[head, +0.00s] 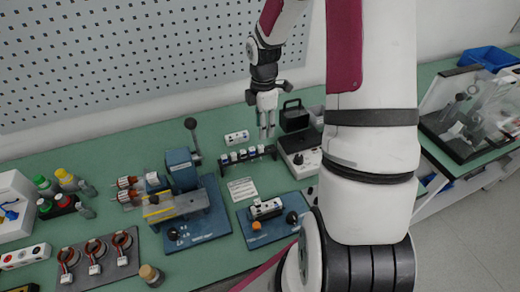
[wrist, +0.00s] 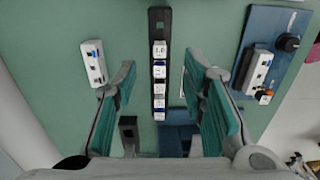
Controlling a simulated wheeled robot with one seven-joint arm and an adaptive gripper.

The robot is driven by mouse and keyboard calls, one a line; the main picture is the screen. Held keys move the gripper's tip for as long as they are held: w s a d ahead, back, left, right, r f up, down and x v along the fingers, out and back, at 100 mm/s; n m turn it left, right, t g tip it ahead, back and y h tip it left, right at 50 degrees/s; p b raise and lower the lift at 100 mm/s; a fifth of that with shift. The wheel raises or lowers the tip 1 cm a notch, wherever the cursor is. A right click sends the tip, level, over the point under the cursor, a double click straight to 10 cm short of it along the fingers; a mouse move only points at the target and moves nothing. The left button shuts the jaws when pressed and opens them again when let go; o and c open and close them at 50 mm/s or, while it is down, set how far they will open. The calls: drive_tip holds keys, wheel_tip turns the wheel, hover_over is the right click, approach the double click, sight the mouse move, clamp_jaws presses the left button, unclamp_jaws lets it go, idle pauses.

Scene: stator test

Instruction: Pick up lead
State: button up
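I cannot single out a lead with certainty. A black rack (head: 232,161) holds several small pieces with white labels and blue parts, in a row on the green bench. The rack also shows in the wrist view (wrist: 160,18), running lengthwise between my fingers. My gripper (head: 267,132) points down above the bench, behind the rack in the head view. In the wrist view my gripper (wrist: 160,68) has its two teal-padded fingers spread wide, with nothing held between them. Its height above the rack is hard to judge.
A white socket block (head: 237,138) lies beside the rack. A blue base with a small fixture (head: 270,218) and a blue lever press (head: 185,205) stand nearer. A grey meter box (head: 300,152) is at right. A tray with several coils (head: 97,258) is at the lower left.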

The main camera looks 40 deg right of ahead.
sight(262, 146)
wheel_tip(262, 146, down, 8)
drive_tip(key=shift+f, duration=0.15)
idle(0.4)
clamp_jaws()
